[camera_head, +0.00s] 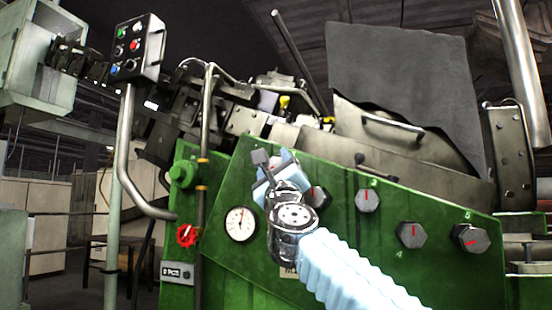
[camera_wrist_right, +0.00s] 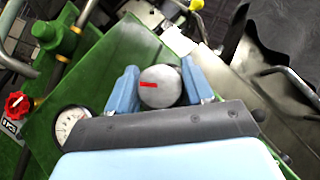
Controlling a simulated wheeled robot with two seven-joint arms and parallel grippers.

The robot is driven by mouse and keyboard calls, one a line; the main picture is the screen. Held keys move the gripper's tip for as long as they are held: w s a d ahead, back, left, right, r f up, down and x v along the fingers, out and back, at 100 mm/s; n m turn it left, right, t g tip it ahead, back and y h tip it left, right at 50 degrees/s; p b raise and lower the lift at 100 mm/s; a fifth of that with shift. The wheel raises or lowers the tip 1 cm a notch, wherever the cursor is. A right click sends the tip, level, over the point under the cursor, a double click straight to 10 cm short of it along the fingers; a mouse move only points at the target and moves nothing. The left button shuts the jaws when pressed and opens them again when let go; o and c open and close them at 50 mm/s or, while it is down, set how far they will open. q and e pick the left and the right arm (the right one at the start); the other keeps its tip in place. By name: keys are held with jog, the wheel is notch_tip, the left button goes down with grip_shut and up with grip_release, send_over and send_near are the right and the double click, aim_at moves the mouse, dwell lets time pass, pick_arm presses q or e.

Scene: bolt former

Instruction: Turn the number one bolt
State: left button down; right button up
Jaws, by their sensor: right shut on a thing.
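My right gripper (camera_head: 276,175) is at the green panel of the machine, its light blue fingers reaching to the panel above the round gauge. In the right wrist view its fingers (camera_wrist_right: 163,86) are shut on the sides of a round grey bolt head (camera_wrist_right: 160,95) with a red mark lying roughly level. This looks like the number one bolt; its number is hidden. My left gripper is not in view.
A white gauge (camera_head: 241,224) and a red valve wheel (camera_head: 187,236) sit left of my right gripper. A vertical pipe (camera_head: 202,170) runs along the panel's left side. A button box (camera_head: 139,47) stands on a bent post. Dark machine parts rise above the panel.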

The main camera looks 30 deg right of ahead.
jog(key=shift+r+n+y+p, duration=0.25)
jog(key=shift+n+y+p, duration=0.4)
jog(key=shift+n+y, duration=0.3)
jog(key=shift+f+n+y+p, duration=0.2)
jog(key=shift+n+y+p, duration=0.35)
jog(key=shift+n, duration=0.2)
jog(key=o, duration=1)
jog(key=shift+c, duration=0.2)
jog(key=shift+f, duration=0.15)
